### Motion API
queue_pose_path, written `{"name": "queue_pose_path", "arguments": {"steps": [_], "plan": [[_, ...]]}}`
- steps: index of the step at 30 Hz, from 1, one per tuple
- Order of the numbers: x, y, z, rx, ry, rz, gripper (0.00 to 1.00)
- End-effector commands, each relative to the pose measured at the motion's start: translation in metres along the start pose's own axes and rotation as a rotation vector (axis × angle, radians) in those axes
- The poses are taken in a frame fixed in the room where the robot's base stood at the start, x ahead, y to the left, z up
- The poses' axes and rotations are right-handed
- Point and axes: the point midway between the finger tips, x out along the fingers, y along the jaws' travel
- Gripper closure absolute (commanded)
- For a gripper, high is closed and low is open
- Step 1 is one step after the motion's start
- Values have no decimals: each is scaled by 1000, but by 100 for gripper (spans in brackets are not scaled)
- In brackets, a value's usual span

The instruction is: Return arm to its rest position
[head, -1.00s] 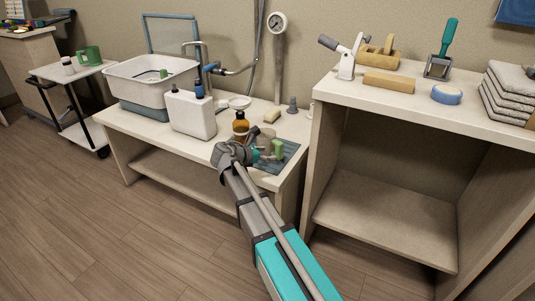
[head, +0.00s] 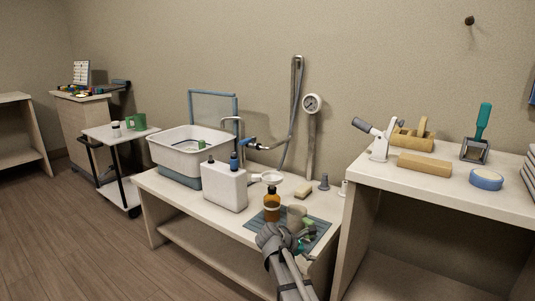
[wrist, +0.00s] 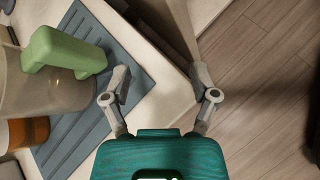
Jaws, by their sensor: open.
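My gripper (wrist: 158,74) is open and empty in the wrist view, its two fingers apart over the front edge of the bench, with the floor beyond. In the head view my gripper (head: 300,246) is at the mat's front part, partly hidden by my grey wrist. A translucent beaker (wrist: 45,94) with a green handle (wrist: 65,52) stands on the ribbed blue-grey mat (wrist: 115,48), left of the fingers and apart from them. An amber bottle (head: 271,207) stands beside the beaker (head: 294,216).
A white jug (head: 224,187), a basin (head: 186,150) and a faucet stand on the low bench (head: 165,190). A taller bench (head: 440,197) on the right holds a tape roll (head: 486,179) and tools. A cart (head: 122,135) stands left. The left floor is clear.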

Motion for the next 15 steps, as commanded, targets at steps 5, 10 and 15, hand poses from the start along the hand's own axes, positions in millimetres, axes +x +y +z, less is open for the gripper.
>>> {"name": "queue_pose_path", "arguments": {"steps": [5, 10, 15], "plan": [[14, -54, 1, 310, 136, -132, 24], [19, -99, -2, 609, 239, -287, 24], [16, -141, -6, 900, 316, -469, 24]]}}
